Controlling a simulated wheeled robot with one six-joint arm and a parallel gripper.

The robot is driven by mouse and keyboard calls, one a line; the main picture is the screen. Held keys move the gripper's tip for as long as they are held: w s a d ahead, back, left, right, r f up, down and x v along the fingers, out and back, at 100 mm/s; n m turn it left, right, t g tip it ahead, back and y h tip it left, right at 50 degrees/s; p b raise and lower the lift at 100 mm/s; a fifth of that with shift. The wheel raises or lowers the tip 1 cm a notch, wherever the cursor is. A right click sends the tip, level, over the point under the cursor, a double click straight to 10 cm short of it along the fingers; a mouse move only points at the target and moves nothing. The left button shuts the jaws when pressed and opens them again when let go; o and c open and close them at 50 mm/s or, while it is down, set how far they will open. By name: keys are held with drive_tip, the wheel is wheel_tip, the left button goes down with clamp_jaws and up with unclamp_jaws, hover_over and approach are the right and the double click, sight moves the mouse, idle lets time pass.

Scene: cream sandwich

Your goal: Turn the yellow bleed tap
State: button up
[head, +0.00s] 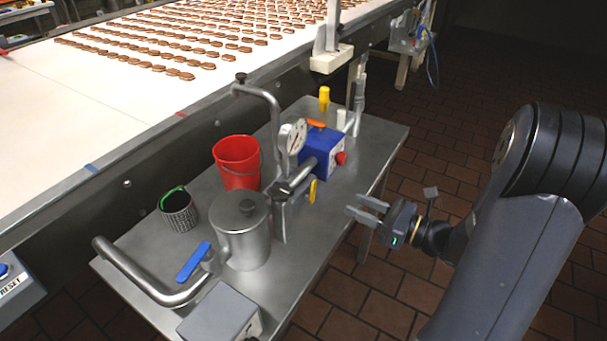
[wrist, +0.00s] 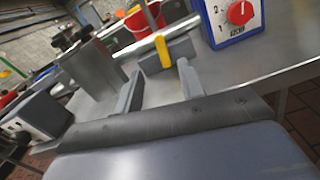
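The yellow bleed tap (head: 312,191) is a small upright yellow lever on the metal pipework, at the front side of the steel table. In the wrist view the yellow tap (wrist: 163,52) stands upright just beyond the fingertips, in line with the gap between them. My gripper (head: 355,204) is open and empty, to the right of the tap and apart from it. Its two grey fingers (wrist: 159,80) show in the wrist view with clear space between them. The tap's lower end and mounting are partly unclear.
A blue box with a red knob (head: 320,155) stands behind the tap. A steel pot (head: 243,238), red bucket (head: 237,165), dial gauge (head: 292,138) and blue-handled valve (head: 193,262) crowd the table. The conveyor (head: 60,110) runs behind. Open tiled floor (head: 390,290) lies at the right.

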sight(315, 187)
drive_tip(key=x, duration=1)
drive_tip(key=shift+w+a+r, duration=0.1)
drive_tip(key=shift+w+a, duration=0.15)
drive_tip(key=shift+c, duration=0.2)
clamp_jaws()
